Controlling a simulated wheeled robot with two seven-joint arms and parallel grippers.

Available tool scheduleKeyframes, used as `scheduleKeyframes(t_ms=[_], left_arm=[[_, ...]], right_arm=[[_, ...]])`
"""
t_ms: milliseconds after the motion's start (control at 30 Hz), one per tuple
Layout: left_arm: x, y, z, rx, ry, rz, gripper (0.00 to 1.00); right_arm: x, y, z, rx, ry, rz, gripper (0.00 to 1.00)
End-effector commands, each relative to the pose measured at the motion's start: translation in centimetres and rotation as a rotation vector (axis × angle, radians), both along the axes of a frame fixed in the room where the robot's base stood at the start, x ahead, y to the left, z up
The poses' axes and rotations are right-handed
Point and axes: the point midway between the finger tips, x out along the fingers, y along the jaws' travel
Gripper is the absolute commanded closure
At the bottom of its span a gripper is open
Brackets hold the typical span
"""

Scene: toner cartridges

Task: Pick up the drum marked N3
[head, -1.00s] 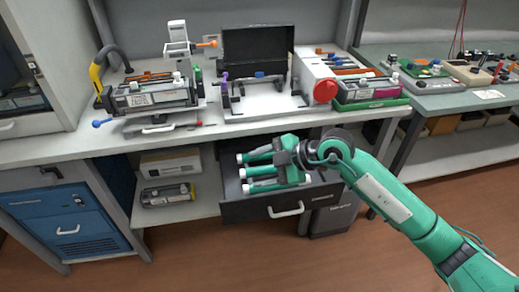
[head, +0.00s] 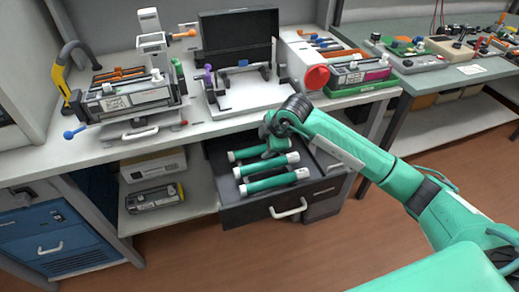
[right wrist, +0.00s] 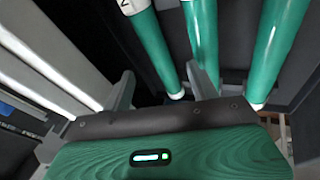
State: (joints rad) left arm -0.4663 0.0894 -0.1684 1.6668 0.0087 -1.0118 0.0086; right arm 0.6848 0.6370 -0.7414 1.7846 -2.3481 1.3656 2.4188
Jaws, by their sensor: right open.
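Three green drums with white ends lie side by side in the open dark drawer: a rear drum (head: 246,152), a middle drum (head: 265,166) and a front drum (head: 272,182). Their markings are too small to read in the head view. My right gripper (head: 272,142) is low over the rear of the drawer, partly covering the rear drum. In the right wrist view its open fingers (right wrist: 160,72) point toward the drums. One drum (right wrist: 156,50) lies beyond the gap between them, with part of an "N" on its white end; the number is cut off. My left gripper is out of view.
The drawer (head: 245,213) is pulled out below the workbench (head: 100,150), whose edge is close to my right gripper. A cartridge (head: 125,98), a white fixture (head: 240,95) and a red knob (head: 316,77) are on the bench. The floor before the drawer is clear.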

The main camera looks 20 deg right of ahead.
Motion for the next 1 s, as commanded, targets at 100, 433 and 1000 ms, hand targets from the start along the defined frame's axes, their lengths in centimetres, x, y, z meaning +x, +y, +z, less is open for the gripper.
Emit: scheduleKeyframes(t_ms=[100,433,1000], left_arm=[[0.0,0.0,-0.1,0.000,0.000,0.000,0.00],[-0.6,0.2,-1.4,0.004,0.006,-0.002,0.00],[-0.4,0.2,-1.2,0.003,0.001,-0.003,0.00]], right_arm=[[0.4,0.0,-0.7,-0.001,0.000,0.000,0.40],[2.2,0.5,-4.6,0.001,0.002,0.001,0.40],[2.4,0.5,-4.8,0.001,-0.001,0.000,0.92]])
